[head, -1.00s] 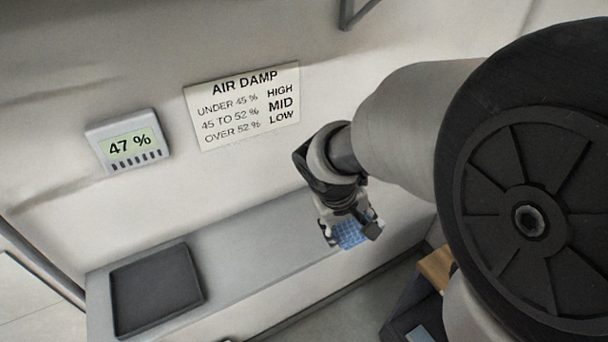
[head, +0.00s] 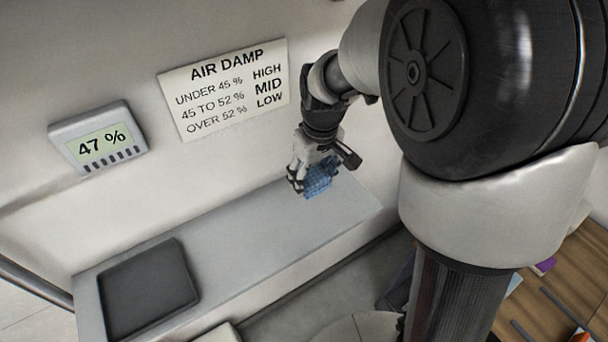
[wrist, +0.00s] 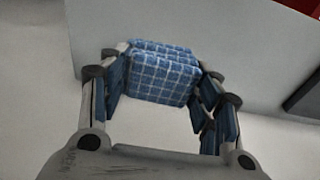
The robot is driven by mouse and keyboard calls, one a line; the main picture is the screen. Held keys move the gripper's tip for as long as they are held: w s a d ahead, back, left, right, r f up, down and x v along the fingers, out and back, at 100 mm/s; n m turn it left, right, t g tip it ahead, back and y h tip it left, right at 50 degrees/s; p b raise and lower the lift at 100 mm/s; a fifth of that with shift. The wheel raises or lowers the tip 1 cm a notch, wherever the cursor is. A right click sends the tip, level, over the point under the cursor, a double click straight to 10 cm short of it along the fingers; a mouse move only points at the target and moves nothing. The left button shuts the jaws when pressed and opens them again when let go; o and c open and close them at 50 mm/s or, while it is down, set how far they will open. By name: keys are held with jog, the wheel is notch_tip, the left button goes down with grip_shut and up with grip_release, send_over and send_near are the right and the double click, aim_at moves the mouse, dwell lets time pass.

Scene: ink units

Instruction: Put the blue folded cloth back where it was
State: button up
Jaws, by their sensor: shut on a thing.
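The blue folded cloth (head: 319,180) has a white check pattern and is held in my gripper (head: 311,168) over the right end of the grey shelf (head: 255,222). The wrist view shows the cloth (wrist: 160,76) between the two fingers of my gripper (wrist: 162,80), which are shut on it. I cannot tell whether the cloth touches the shelf or hangs just above it. A dark, shallow, empty tray (head: 150,290) lies at the left end of the shelf.
A wall meter (head: 98,142) reads 47 %. The AIR DAMP sign (head: 225,90) gives 45 to 52 % as MID. The shelf is bare between tray and cloth. A wooden surface with small coloured items (head: 560,290) is at the lower right. A red thing (wrist: 305,5) shows in the wrist view's corner.

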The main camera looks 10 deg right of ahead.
aim_at(315, 178)
notch_tip(315, 178, down, 8)
jog(key=shift+f+b, duration=0.15)
jog(key=shift+b, duration=0.55)
jog(key=o, duration=0.9)
jog(key=shift+o, duration=0.2)
jog(key=shift+r, duration=0.2)
jog(key=r, duration=0.4)
jog(key=s+r+p, duration=0.1)
jog(key=r, duration=0.2)
jog(key=r+p, duration=0.1)
jog(key=r, duration=0.3)
jog(key=shift+s+d+r, duration=0.2)
jog(key=shift+d+r, duration=0.05)
jog(key=shift+r, duration=0.1)
jog(key=s+r+m+t, duration=0.1)
jog(key=s+r, duration=0.3)
jog(key=s, duration=0.6)
jog(key=s+r+m+t, duration=0.2)
jog(key=s+r, duration=0.2)
jog(key=s, duration=0.5)
jog(key=shift+s+a+r+m, duration=0.2)
jog(key=shift+s+m, duration=0.1)
jog(key=shift+s, duration=0.1)
